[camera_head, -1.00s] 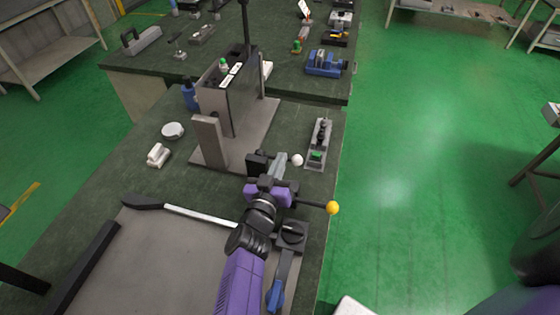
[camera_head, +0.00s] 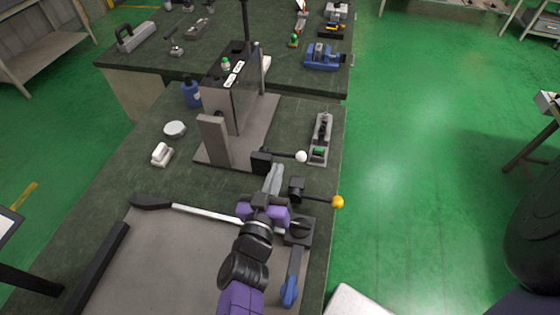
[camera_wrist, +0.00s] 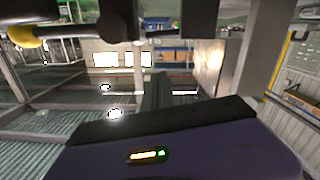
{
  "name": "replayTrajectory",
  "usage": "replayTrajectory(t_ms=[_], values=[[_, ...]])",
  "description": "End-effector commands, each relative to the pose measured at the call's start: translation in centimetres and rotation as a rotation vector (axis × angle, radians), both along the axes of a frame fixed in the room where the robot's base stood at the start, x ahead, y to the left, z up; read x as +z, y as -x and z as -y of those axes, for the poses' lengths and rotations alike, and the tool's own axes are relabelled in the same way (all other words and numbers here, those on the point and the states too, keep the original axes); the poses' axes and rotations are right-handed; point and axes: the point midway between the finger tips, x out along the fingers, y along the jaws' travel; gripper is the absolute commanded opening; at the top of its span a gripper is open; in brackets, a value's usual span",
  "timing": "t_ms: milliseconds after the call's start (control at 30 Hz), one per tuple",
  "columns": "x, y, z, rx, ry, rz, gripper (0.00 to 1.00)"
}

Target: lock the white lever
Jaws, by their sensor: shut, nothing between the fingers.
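The white lever is a thin dark rod with a white ball knob (camera_head: 301,156), in the head view. It sticks out to the right from a black block (camera_head: 261,162) at the base of the grey fixture and lies roughly level. My gripper (camera_head: 276,168) is shut and empty, with its grey fingertips just below the lever in the picture. I cannot tell whether they touch it. In the wrist view the white knob cannot be made out.
A second lever with a yellow knob (camera_head: 337,202) stands close right of my gripper; its knob also shows in the wrist view (camera_wrist: 22,33). A blue-handled lever (camera_head: 290,290) is nearer me. A grey tray with green button (camera_head: 320,150) lies right of the white knob.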

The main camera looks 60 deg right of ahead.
Motion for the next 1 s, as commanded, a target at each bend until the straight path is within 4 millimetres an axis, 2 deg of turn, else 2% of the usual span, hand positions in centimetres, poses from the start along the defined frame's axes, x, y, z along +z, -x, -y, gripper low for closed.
replayTrajectory(t_ms=[100,233,1000], values=[[-0.1,0.5,-1.5,0.001,-0.001,0.0,0.0],[0.1,0.8,-2.2,0.0,-0.001,0.0,0.0],[0.1,0.9,-2.4,0.0,0.0,-0.001,0.0]])
